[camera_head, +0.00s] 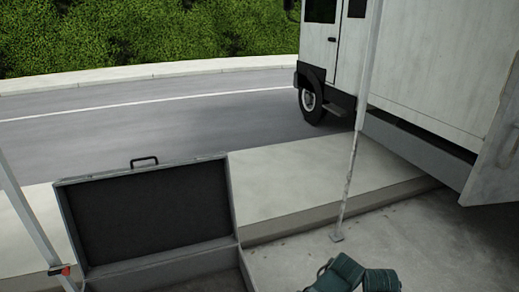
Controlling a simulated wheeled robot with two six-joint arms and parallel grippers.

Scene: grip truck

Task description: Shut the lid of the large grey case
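The large grey case (166,265) stands at the bottom left of the head view, its lower part cut off by the frame edge. Its lid (150,215) is raised, standing nearly upright at the back, with the dark inner face toward me. A black handle (144,161) sticks up from the lid's top edge. Little of the inside of the case shows. Neither of my grippers is in view.
A green bag-like item (350,274) lies on the pavement at the bottom right. A thin pole (352,170) stands right of the case, and a grey post (30,222) with a red part is at the left. A white truck (440,75) is parked behind.

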